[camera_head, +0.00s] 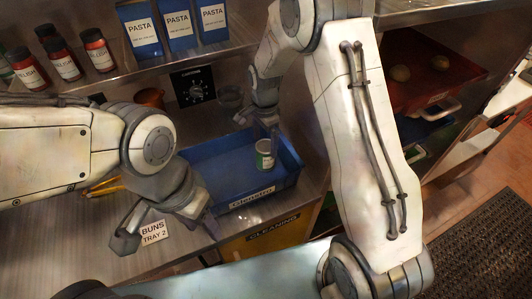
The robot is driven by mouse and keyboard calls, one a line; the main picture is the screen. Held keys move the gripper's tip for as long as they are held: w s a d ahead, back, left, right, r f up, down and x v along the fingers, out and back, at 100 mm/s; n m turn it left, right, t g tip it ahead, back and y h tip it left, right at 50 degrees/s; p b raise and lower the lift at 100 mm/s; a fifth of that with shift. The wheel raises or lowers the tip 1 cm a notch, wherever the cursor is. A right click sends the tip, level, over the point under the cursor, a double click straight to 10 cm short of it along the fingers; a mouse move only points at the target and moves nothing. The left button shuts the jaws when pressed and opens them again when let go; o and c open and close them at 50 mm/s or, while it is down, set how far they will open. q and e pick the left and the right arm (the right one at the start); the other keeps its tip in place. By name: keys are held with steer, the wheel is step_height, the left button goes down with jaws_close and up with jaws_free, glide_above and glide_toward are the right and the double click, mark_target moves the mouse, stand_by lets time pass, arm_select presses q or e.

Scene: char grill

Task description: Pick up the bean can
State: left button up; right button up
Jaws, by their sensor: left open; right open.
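A small green can with a pale label (264,154) stands upright in a blue tray (223,188); I take it to be the bean can, but its print is too small to read. My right gripper (262,124) is above the tray's far side, just above and behind the can, pointing down, open and apparently apart from it. My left gripper (167,238) is open and empty, low over the counter to the left of the tray, near the "BUNS TRAY 2" label (153,232). The can's far side is partly hidden.
Pasta boxes (178,24) and red relish jars (97,50) stand on a shelf above. A timer with a dial (195,88) is behind the tray. A red tray (420,80) with round items is at the upper right. Yellow tongs-like handles (104,187) lie at left.

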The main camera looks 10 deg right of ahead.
steer(key=shift+f, duration=0.65)
steer(key=shift+f+p, duration=0.3)
steer(key=shift+p, duration=0.1)
step_height(320, 180, down, 3)
steer(key=shift+d+f+p, duration=0.15)
steer(key=shift+f+p, duration=0.05)
steer(key=shift+p, duration=0.7)
steer(key=shift+f, duration=0.6)
steer(key=shift+w, duration=0.1)
jaws_close()
steer(key=shift+r, duration=0.1)
